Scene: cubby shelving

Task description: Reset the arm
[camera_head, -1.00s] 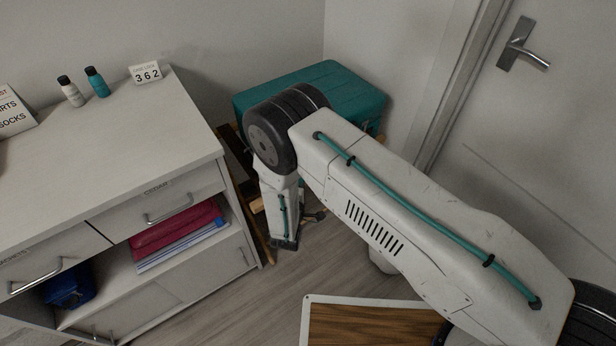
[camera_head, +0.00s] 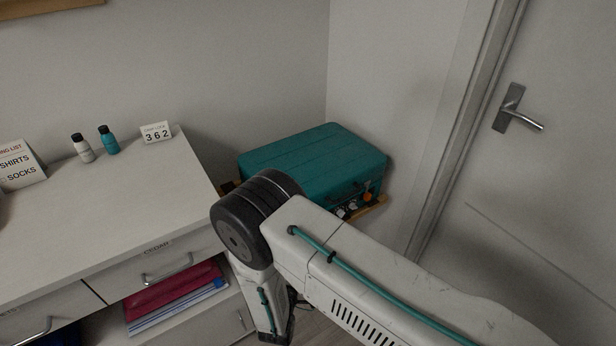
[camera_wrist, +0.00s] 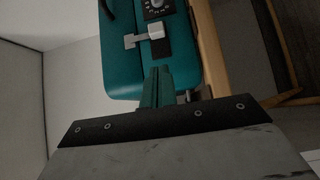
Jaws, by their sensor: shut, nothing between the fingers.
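My arm reaches from the lower right of the head view and bends down at a black joint, between the dresser and the teal suitcase. My gripper shows in the wrist view (camera_wrist: 157,88), its fingers together with nothing between them. Its tips lie in front of the teal suitcase (camera_wrist: 121,57); I cannot tell whether they touch it. The suitcase also shows in the head view (camera_head: 310,160), lying flat on a wooden rack (camera_head: 372,208) in the corner. In the head view the gripper itself is hidden or too small to make out.
A closed door (camera_head: 540,190) is at the right.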

